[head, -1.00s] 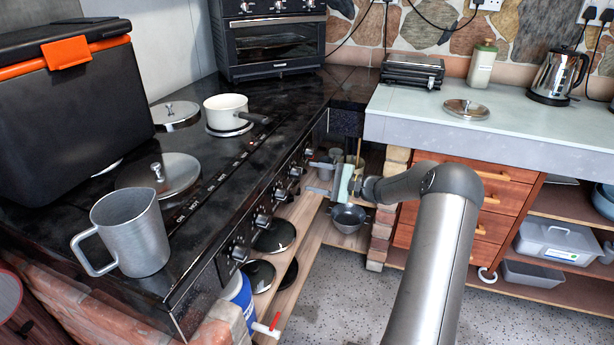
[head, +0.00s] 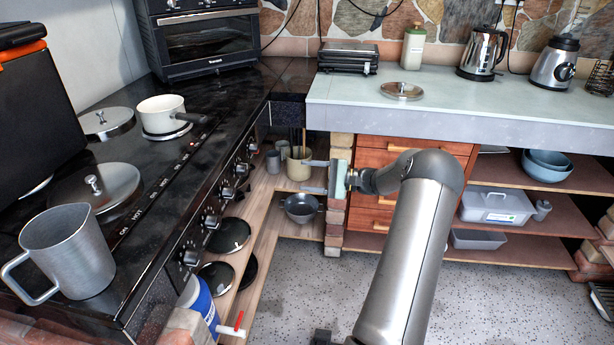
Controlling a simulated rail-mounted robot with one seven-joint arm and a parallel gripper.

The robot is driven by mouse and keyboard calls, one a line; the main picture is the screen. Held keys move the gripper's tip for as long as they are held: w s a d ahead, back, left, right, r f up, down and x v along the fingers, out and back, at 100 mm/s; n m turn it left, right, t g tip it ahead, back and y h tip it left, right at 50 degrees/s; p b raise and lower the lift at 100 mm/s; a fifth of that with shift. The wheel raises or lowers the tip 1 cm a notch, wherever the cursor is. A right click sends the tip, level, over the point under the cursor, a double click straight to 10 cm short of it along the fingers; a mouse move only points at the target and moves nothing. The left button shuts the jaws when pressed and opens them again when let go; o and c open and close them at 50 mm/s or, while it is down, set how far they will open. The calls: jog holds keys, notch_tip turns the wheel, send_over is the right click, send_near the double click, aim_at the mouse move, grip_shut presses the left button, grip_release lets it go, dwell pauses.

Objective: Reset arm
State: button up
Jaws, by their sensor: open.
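My gripper (head: 318,176) is at the end of my arm, near the middle of the head view. Its two fingers point left and stand apart, with nothing seen between them. It is in front of the corner shelf, beside the brick pillar (head: 339,210). A cream pot (head: 299,167) with something upright in it stands behind and left of the fingers. A dark pan (head: 300,209) sits lower on the shelf, below the fingers. I cannot tell the exact gap between the fingers and the pot.
The black stove (head: 150,205) runs along the left with a grey jug (head: 72,252) and white saucepan (head: 162,113) on it. The pale counter (head: 450,110) and drawers (head: 378,160) stand behind my arm. The speckled floor (head: 310,300) is clear.

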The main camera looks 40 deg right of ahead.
jog(key=s+a+r+n+g+h+p, duration=0.1)
jog(key=s+a+r+n+g+p, duration=0.2)
jog(key=a, duration=0.6)
jog(key=s+a+r+n+g+h+p, duration=0.1)
jog(key=s+a+r+n+g, duration=0.15)
jog(key=a+g, duration=0.45)
jog(key=s+a+r+n+g+h+p, duration=0.1)
jog(key=s+a+r+n+g+p, duration=0.2)
jog(key=a, duration=0.8)
jog(key=s+a+r+n+h+p, duration=0.2)
jog(key=s+h, duration=0.1)
jog(key=s, duration=0.4)
jog(key=s+a+r+n+h+p, duration=0.2)
jog(key=s+r+h, duration=0.1)
jog(key=s, duration=0.4)
jog(key=s+a+r+n+h+p, duration=0.2)
jog(key=s+n+h, duration=0.1)
jog(key=s, duration=0.5)
jog(key=shift+a+r+t+h, duration=0.3)
jog(key=shift+a+r, duration=0.05)
jog(key=shift+a, duration=0.05)
